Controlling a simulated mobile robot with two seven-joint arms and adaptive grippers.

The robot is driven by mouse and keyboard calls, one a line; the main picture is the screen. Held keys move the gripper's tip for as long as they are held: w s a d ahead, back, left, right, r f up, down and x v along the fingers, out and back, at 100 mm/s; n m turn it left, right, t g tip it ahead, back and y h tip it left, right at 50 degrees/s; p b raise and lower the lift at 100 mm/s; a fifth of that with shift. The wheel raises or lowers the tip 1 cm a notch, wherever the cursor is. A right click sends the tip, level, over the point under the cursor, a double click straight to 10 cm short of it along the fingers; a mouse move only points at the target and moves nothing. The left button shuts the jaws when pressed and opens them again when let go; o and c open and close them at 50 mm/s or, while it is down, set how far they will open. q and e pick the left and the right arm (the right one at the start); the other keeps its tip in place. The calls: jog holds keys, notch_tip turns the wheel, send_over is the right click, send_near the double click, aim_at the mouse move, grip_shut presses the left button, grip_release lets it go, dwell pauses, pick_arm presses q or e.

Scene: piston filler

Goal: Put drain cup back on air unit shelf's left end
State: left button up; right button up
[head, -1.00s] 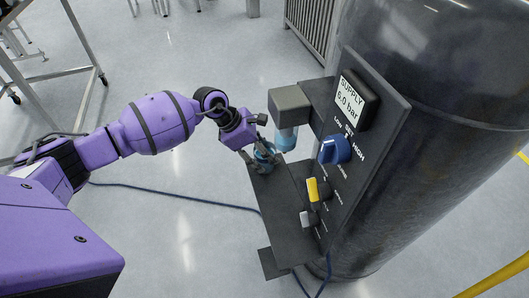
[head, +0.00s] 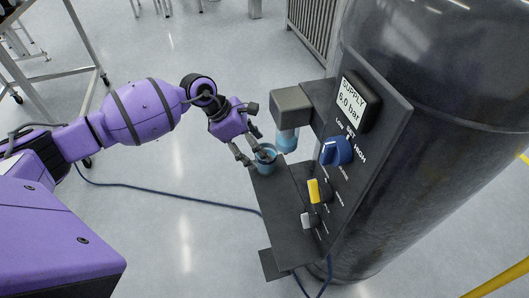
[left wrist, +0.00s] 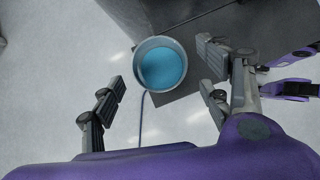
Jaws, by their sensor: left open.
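The drain cup (head: 266,154) is a small grey cup with blue inside. It stands upright on the far end of the dark air unit shelf (head: 284,200), the left end when facing the panel. The left wrist view shows the cup (left wrist: 160,66) from above at the shelf's corner (left wrist: 205,35). My left gripper (head: 247,148) is open and empty just to the left of the cup. In the wrist view its fingers (left wrist: 158,105) are spread wide, with the cup ahead of the gap between them. My right gripper is not in view.
A grey block with a clear blue bowl (head: 287,138) hangs close above the shelf's far end. The panel carries a blue knob (head: 336,151), a yellow lever (head: 315,190) and a white lever (head: 307,220). A large dark tank (head: 440,130) stands behind. The floor left of the shelf is open.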

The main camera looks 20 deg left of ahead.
pick_arm(q)
jog(key=v, duration=0.7)
jog(key=shift+r, duration=0.15)
jog(key=shift+s, duration=0.1)
